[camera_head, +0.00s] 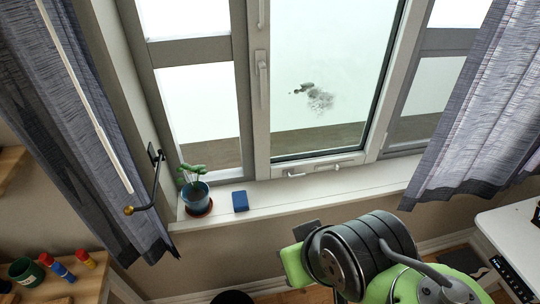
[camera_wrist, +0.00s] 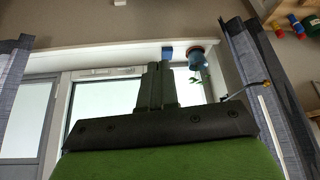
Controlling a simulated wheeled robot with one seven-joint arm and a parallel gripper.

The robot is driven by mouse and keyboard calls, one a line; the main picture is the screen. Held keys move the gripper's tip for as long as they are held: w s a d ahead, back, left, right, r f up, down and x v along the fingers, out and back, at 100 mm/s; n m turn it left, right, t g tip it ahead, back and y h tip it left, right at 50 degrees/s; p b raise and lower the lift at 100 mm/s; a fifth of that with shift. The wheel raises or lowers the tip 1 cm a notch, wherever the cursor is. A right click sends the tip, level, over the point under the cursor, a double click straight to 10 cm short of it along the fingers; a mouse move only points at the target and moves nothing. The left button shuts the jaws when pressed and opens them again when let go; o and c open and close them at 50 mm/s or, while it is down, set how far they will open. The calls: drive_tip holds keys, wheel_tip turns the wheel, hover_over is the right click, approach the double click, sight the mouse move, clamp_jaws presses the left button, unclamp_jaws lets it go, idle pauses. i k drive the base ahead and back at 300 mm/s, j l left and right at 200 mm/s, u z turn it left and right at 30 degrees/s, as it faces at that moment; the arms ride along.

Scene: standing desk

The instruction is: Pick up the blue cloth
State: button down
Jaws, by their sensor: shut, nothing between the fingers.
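The blue cloth (camera_head: 240,201) is a small folded block lying on the white windowsill (camera_head: 300,190), just right of a potted plant. In the wrist view, which is upside down, the blue cloth (camera_wrist: 168,53) shows small just beyond my fingertips. My gripper (camera_wrist: 158,68) has its two dark fingers together, with nothing between them. In the head view my arm is at the lower right, in front of and below the sill, apart from the cloth.
The plant in a blue pot (camera_head: 196,196) stands on a reddish saucer close beside the cloth. A curtain holdback (camera_head: 147,207) juts out at the left. Curtains (camera_head: 475,110) hang on both sides. The sill right of the cloth is clear. A white desk (camera_head: 515,240) stands at the right.

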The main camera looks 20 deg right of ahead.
sight(240, 198)
drive_tip(key=i+l+u, duration=0.1)
drive_tip(key=u, duration=0.4)
drive_tip(key=l+u, duration=0.5)
drive_tip(key=i+l+u, duration=0.1)
drive_tip(key=u, duration=0.4)
drive_tip(key=l+u, duration=0.35)
drive_tip(key=u, duration=0.15)
drive_tip(key=k+l+u, duration=0.1)
drive_tip(key=l+u, duration=0.15)
drive_tip(key=u, duration=0.25)
